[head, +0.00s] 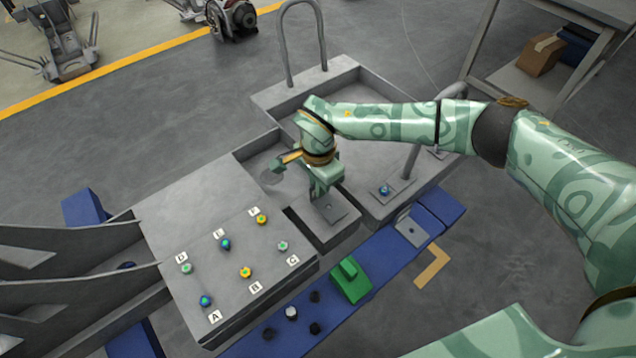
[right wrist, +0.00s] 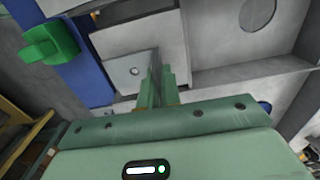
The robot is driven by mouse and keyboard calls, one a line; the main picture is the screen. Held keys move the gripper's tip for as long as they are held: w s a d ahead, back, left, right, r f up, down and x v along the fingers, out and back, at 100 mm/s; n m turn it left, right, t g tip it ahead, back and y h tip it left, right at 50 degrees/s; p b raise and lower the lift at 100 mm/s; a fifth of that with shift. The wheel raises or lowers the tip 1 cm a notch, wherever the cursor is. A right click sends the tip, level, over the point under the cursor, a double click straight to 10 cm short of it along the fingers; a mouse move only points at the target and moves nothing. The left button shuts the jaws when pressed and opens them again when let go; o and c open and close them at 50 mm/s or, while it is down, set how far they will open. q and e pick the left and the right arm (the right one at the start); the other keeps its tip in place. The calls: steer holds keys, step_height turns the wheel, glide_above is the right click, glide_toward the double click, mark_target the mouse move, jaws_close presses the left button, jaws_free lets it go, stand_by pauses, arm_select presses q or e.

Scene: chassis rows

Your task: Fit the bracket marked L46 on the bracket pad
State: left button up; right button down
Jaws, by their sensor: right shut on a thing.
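My right gripper (head: 320,193) points down and is shut on a thin grey plate, the bracket (right wrist: 155,66), which shows nearly edge-on between the fingers in the right wrist view. A flat grey plate with a small hole (head: 331,208) lies just below and beside the fingertips, on a raised grey block (head: 330,232). I cannot tell whether this plate is the bracket's foot or the pad. The marking L46 is not readable, and any contact below the fingers is hidden. My left gripper is not in view.
Another grey bracket (head: 411,229) stands on the blue rail (head: 385,254), near a green block (head: 350,280). Several coloured knobs sit on the lettered panel (head: 180,225) at left. Tall grey hoop handles (head: 303,40) rise at the back. A blue knob (head: 384,191) sits in the right tray.

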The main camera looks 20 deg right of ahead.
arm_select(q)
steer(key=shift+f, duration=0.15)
arm_select(e)
steer(key=shift+f, duration=0.25)
arm_select(q)
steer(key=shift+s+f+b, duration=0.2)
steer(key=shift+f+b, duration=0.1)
steer(key=shift+b, duration=0.15)
arm_select(e)
steer(key=shift+f, duration=0.8)
steer(key=c, duration=1.5)
jaws_free()
steer(key=shift+c, duration=0.2)
arm_select(q)
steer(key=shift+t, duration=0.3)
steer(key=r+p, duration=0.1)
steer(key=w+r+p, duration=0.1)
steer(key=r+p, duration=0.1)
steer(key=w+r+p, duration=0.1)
steer(key=p, duration=0.1)
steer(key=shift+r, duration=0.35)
arm_select(e)
step_height(320, 180, up, 16)
steer(key=shift+r, duration=0.15)
